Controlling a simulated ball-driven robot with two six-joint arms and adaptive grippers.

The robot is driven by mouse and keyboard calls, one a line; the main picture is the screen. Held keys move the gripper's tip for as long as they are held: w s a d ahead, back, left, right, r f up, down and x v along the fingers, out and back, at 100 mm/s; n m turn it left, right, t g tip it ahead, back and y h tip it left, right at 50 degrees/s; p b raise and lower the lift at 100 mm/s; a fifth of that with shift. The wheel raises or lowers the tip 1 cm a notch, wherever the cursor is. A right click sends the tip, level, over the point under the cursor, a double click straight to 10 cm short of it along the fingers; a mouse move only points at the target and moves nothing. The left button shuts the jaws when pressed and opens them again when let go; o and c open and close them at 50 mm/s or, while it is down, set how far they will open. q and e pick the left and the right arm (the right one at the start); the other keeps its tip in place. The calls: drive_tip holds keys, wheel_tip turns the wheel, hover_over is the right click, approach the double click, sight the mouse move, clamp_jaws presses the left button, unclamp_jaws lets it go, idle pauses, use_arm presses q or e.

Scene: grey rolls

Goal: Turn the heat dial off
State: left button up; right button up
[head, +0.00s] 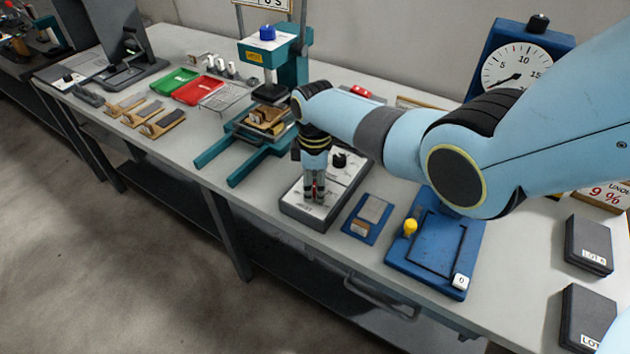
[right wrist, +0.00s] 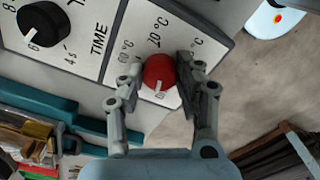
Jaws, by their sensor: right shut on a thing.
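The red heat dial (right wrist: 159,71) sits on the white panel of a control box (head: 293,205), with temperature marks in °C around it. A white pointer line shows on its lower side in the right wrist view, facing a mark that looks like 0. My right gripper (head: 314,190) points down over the box and is shut on the red dial, one finger on each side in the right wrist view (right wrist: 155,84). A black TIME dial (right wrist: 43,24) is on the same panel and also shows in the head view (head: 338,160). My left gripper is not in view.
A teal press (head: 270,55) with two long teal bars stands left of the box. A small blue tray (head: 352,232) and a blue fixture (head: 400,265) with a yellow knob lie to the right. A blue gauge (head: 500,45) stands behind my right arm.

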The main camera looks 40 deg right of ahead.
sight(314, 187)
drive_tip(key=shift+n+p, duration=0.3)
drive_tip(key=shift+n, duration=1.2)
drive_tip(key=o, duration=1.1)
drive_tip(key=shift+o, duration=0.2)
wheel_tip(314, 187, up, 12)
